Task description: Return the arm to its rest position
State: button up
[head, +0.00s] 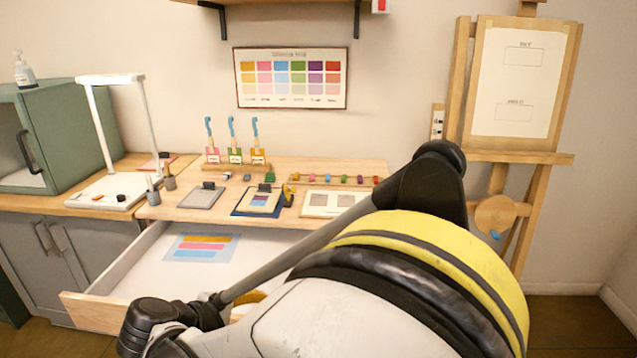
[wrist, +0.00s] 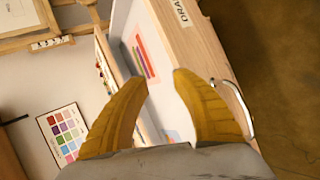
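My gripper (wrist: 159,76) shows in the wrist view as two yellow-brown fingers with a clear gap between the tips. It is open, with nothing between the fingers. Behind the fingers is the open drawer (wrist: 190,50), with its labelled wooden front and metal handle. In the head view my arm fills the lower right and middle, in front of the table. A small yellowish part shows beside it over the drawer, but the gripper is mostly hidden there.
The drawer (head: 130,283) stands pulled out, holding a striped sheet (head: 200,247). The pigment table (head: 300,166) carries brushes, trays and small coloured pieces. An easel (head: 545,160) stands at the right. A grey cabinet (head: 80,262) and green box (head: 70,145) are at the left.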

jog(key=s+d+r+m+g+y, duration=0.1)
jog(key=s+d+r+m, duration=0.1)
jog(key=d, duration=0.7)
jog(key=s+d+r+m+g+y, duration=0.1)
jog(key=s+d+r+m+y, duration=0.15)
jog(key=d, duration=0.55)
jog(key=s+d+r+m+g+y, duration=0.1)
jog(key=s+d+r+m, duration=0.15)
jog(key=d, duration=0.65)
jog(key=s+d+m+t+y, duration=0.1)
jog(key=s+d+m, duration=0.3)
jog(key=s+d, duration=0.2)
jog(key=shift+s+m+y, duration=0.3)
jog(key=shift+s+y, duration=0.05)
jog(key=shift+s, duration=0.6)
